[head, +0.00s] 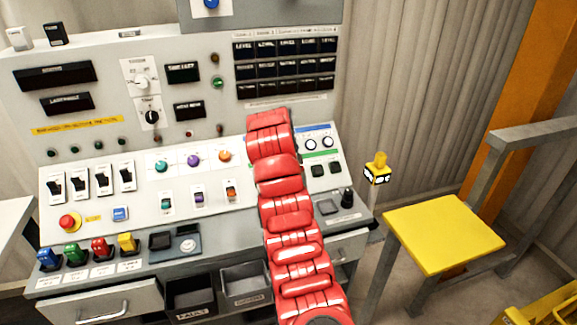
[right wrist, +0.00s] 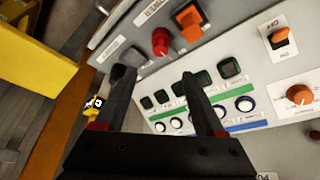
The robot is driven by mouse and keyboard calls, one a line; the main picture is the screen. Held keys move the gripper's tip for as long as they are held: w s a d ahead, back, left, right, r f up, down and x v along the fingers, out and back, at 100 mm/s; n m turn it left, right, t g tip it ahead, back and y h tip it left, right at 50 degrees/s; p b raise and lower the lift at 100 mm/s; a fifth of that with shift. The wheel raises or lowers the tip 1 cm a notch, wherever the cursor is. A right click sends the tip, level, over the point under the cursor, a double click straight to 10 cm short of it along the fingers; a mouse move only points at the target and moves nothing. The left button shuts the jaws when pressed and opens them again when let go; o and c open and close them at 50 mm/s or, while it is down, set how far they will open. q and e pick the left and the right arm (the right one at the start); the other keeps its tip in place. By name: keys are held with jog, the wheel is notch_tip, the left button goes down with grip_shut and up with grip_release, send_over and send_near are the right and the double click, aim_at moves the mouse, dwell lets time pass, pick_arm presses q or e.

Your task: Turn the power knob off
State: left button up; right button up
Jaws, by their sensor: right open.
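In the head view, a white rotary knob (head: 141,82) and a black rotary knob (head: 151,117) sit on upright plates. Teal (head: 162,166), purple (head: 193,161) and orange (head: 224,156) round knobs sit in a row on the sloped panel. The orange knob also shows at the right in the right wrist view (right wrist: 299,95), near an orange rocker switch (right wrist: 281,37) marked OFF. My right gripper (right wrist: 155,78) is open and empty, with its fingers over the panel. My red arm hides its jaws in the head view. My left gripper is not in view.
Small round dials (head: 311,143) and dark square buttons (right wrist: 202,80) are close to the right gripper. A red knob (right wrist: 161,42) and black stick (right wrist: 121,76) rise nearby. A yellow-seated stool (head: 445,228) stands right of the console. Open bins (head: 246,281) are below.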

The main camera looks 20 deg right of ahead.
jog(key=shift+v, duration=2.25)
